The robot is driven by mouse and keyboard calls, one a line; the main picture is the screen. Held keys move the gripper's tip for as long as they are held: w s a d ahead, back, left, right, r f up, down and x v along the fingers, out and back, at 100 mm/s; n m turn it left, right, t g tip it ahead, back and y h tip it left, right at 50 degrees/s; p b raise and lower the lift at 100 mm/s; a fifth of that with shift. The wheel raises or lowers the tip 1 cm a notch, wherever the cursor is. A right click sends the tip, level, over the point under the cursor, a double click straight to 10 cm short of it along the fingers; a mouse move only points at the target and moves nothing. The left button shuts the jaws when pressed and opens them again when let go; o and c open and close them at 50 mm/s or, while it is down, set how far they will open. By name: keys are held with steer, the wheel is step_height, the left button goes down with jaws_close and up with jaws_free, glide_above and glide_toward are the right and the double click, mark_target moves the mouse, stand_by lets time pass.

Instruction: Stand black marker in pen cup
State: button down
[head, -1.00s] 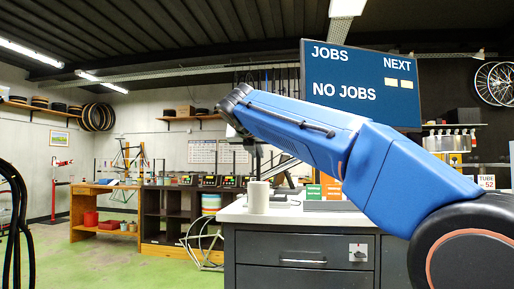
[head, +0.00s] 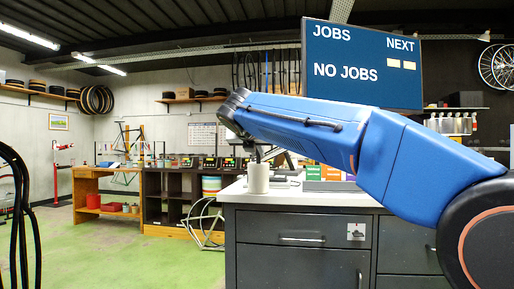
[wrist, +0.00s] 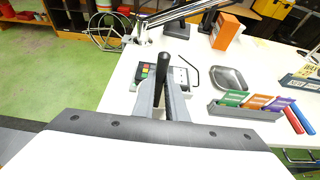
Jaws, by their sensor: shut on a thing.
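My gripper (wrist: 161,98) is shut on the black marker (wrist: 162,68), which stands up between its two grey fingers in the wrist view. In the head view a pale, cylindrical pen cup (head: 258,179) stands upright on the white worktop near its left end. The gripper end of my arm shows as a dark shape (head: 250,147) just above the cup's rim in that picture. The marker is too small to make out there, and I cannot tell whether its lower end is inside the cup. The cup's opening is not clear in the wrist view.
On the worktop (wrist: 122,88) are a keypad device (wrist: 146,72), a black hex key (wrist: 188,68), a grey dish (wrist: 229,79), a tray of coloured packets (wrist: 245,108) and an orange box (wrist: 226,31). Dark drawers (head: 300,240) stand below. Green floor lies left.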

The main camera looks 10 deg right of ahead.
steer(key=shift+f, duration=0.2)
steer(key=c, duration=1.7)
jaws_free()
steer(key=v, duration=1.7)
steer(key=shift+s+r, duration=0.15)
steer(key=shift+s, duration=0.05)
